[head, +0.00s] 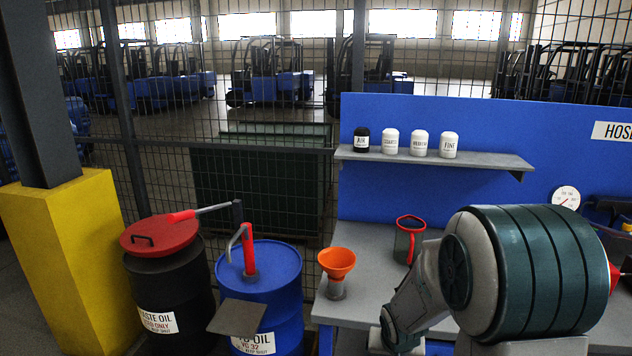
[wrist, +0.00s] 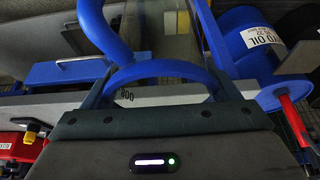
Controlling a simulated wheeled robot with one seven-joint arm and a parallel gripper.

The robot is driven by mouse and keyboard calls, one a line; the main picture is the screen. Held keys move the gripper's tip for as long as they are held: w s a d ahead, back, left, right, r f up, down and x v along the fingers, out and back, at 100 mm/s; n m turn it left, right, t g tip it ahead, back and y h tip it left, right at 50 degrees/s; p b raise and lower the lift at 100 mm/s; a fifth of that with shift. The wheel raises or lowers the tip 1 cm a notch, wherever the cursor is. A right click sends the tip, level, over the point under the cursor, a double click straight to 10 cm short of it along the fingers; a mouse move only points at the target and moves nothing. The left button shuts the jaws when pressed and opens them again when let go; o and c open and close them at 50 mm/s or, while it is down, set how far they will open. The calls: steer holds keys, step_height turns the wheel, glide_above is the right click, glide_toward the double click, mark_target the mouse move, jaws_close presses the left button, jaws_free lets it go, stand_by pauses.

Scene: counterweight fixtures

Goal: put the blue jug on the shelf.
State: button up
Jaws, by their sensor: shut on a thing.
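The blue jug (wrist: 165,69) shows in the wrist view as a clear body with a thick blue rim and handle. Its handle lies between the fingers of my gripper (wrist: 155,95), which is shut on it. In the head view, my own arm covers the lower right, and I cannot make out the gripper or the blue jug there. The grey shelf (head: 492,162) is fixed to the blue back panel above the bench. A black canister (head: 361,140) and three white canisters (head: 420,143) stand along its left and middle; its right end is bare.
A red-rimmed jug (head: 410,241) and an orange funnel (head: 337,264) stand on the grey bench (head: 370,240). Left of it are a blue drum (head: 275,268) with a red pump, a black drum (head: 165,285) and a yellow post base (head: 62,255). A round dial (head: 566,197) hangs right of the shelf.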

steer(key=f, duration=0.2)
steer(key=a+f+n, duration=0.1)
steer(key=f, duration=0.2)
steer(key=f+n, duration=0.1)
steer(key=f, duration=0.2)
steer(key=shift+a+f+y, duration=0.2)
steer(key=shift+a+y, duration=0.15)
steer(key=shift+y, duration=0.05)
